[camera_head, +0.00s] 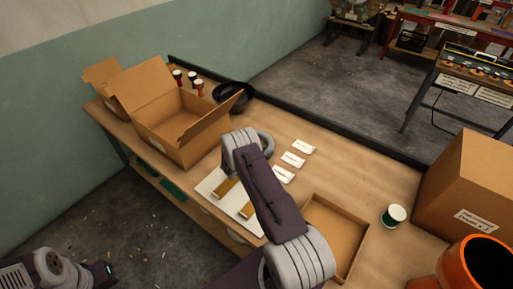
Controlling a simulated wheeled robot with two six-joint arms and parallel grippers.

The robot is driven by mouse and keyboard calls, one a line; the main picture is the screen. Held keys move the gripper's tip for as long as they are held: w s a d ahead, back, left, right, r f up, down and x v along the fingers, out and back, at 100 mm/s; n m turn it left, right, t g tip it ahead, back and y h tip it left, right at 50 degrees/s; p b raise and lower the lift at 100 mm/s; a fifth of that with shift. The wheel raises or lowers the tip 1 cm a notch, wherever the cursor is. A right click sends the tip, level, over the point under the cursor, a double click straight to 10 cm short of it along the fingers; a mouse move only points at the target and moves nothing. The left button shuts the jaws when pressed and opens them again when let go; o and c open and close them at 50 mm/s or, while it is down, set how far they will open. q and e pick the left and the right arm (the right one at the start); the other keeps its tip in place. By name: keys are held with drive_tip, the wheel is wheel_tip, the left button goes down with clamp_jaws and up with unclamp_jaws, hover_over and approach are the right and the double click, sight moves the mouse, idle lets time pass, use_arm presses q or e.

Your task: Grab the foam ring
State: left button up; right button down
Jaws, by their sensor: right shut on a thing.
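The foam ring (268,139) appears as a dark grey ring above the middle of the workbench, partly hidden behind my right wrist. My right gripper (257,147) is at the ring and shut on it. My own wrist covers most of the fingers, so the exact grip is hard to see. Part of my left arm shows at the bottom left corner, away from the bench, and its fingers cannot be made out.
An open cardboard box (178,131) and a black bowl-like thing (233,94) stand at the back left. White labels (293,159) lie mid-bench. A shallow tray (337,226), a green-sided spool (394,215), a closed box (468,190) and an orange drum (480,262) are right.

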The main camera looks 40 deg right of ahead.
drive_tip(key=r, duration=0.2)
drive_tip(key=s+r, duration=0.1)
drive_tip(key=r, duration=0.1)
drive_tip(key=shift+a+r, duration=0.15)
drive_tip(key=shift+r, duration=0.2)
drive_tip(key=s+a+r+b, duration=0.1)
drive_tip(key=s+a+r, duration=0.1)
drive_tip(key=s+r, duration=0.4)
drive_tip(key=s, duration=0.4)
drive_tip(key=shift+s+a+r, duration=0.15)
drive_tip(key=shift+s+a, duration=0.05)
